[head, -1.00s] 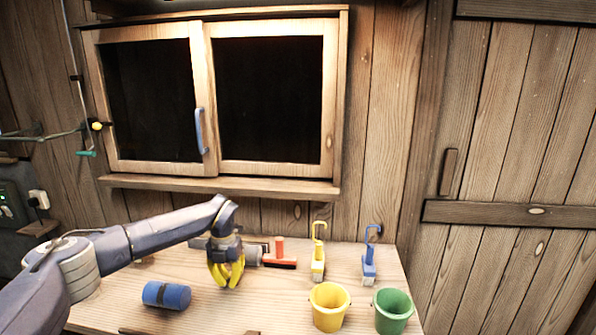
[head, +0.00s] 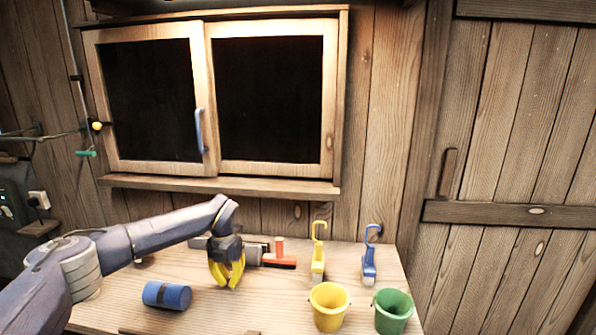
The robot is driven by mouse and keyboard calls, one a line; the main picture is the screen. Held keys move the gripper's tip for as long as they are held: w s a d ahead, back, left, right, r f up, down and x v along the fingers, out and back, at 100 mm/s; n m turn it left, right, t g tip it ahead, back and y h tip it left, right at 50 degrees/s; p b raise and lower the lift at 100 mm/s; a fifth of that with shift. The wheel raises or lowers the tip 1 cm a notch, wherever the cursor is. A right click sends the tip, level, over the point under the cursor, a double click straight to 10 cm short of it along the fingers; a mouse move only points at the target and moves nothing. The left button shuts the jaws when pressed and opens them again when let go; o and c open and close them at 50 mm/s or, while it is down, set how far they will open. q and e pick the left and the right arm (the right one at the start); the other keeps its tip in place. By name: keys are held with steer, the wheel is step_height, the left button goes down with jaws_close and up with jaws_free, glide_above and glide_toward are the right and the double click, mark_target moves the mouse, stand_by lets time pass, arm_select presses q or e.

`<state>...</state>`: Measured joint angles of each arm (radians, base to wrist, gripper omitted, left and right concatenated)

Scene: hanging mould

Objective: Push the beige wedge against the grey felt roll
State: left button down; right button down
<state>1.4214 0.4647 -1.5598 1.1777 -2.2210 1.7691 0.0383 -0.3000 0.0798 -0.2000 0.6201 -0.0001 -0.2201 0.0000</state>
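A grey cylinder (head: 254,250), which looks like the grey felt roll, lies at the back of the bench, partly hidden behind my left gripper. I cannot make out the beige wedge for certain; a small brownish piece (head: 252,333) is cut off by the bottom edge of the head view. My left gripper (head: 231,285) has yellow fingers pointing down in front of the grey cylinder. Its fingertips appear close together, but I cannot tell whether they are shut or hold anything. My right gripper is not in view.
A blue roll with a dark band (head: 174,296) lies left on the bench. A red-orange brush-like tool (head: 279,262) lies beside the grey cylinder. A yellow bucket (head: 329,308) and a green bucket (head: 393,312) stand right, with yellow (head: 318,262) and blue (head: 369,265) hooked brushes behind.

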arm_select(q)
steer(key=shift+w+d, duration=0.2)
steer(key=shift+w, duration=1.45)
steer(key=shift+w+d, duration=0.2)
steer(key=shift+w, duration=1.4)
steer(key=shift+s, duration=0.1)
steer(key=shift+s+a+r, duration=0.15)
steer(key=shift+s+r, duration=0.1)
steer(key=shift+s, duration=0.7)
steer(key=shift+s+a+r, duration=0.1)
steer(key=shift+s+r, duration=0.15)
steer(key=shift+s, duration=0.7)
step_height(320, 180, up, 7)
steer(key=s, duration=0.2)
steer(key=shift+a, duration=0.15)
